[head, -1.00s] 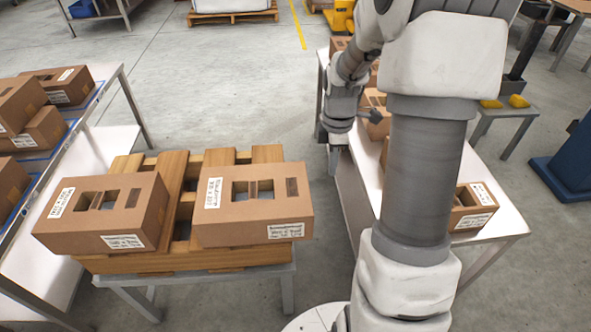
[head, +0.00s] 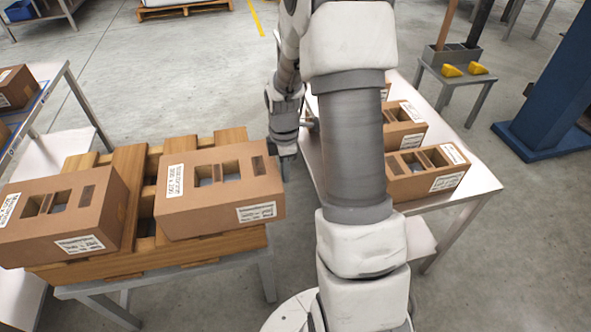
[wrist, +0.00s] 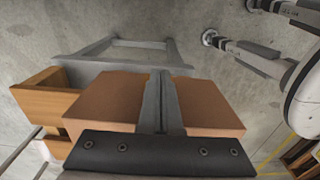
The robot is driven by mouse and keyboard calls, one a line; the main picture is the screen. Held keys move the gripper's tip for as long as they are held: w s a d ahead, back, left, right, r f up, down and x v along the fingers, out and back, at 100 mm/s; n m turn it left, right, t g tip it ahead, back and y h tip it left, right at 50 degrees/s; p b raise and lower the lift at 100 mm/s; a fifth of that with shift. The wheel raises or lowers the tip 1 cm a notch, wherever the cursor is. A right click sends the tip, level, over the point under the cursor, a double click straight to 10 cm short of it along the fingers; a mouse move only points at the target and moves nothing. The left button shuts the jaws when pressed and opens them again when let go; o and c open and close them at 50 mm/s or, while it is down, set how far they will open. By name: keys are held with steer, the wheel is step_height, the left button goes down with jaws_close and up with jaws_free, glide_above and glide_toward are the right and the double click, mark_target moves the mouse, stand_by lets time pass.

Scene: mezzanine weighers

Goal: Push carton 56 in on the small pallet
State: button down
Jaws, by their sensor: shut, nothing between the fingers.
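Two brown cartons lie on the small wooden pallet (head: 150,262), which stands on a grey stand. The right carton (head: 215,212) sticks out a little past the pallet's right edge; the left carton (head: 70,222) sits lower at the left. I cannot read which is 56. My gripper (head: 287,172) is shut and empty, pointing down just beside the right carton's right end. In the wrist view the shut fingers (wrist: 161,78) stand in front of a brown carton face (wrist: 100,100), hiding part of it. I cannot tell whether they touch. The pallet (wrist: 40,100) shows at the left.
A white table (head: 455,205) with several cartons (head: 428,172) stands to the right, partly behind my arm. Another table with cartons (head: 14,90) is at the left. A blue post (head: 555,95) and a small stand with yellow pieces (head: 452,71) are at the back right.

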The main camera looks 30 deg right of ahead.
steer(key=shift+w+a, duration=0.1)
steer(key=shift+a, duration=0.2)
steer(key=a, duration=0.2)
steer(key=w+a+p, duration=0.1)
steer(key=a, duration=0.3)
steer(key=shift+w+a, duration=0.1)
steer(key=shift+w, duration=0.25)
steer(key=shift+r, duration=0.1)
step_height(320, 180, up, 17)
steer(key=p, duration=0.6)
steer(key=shift+r, duration=0.2)
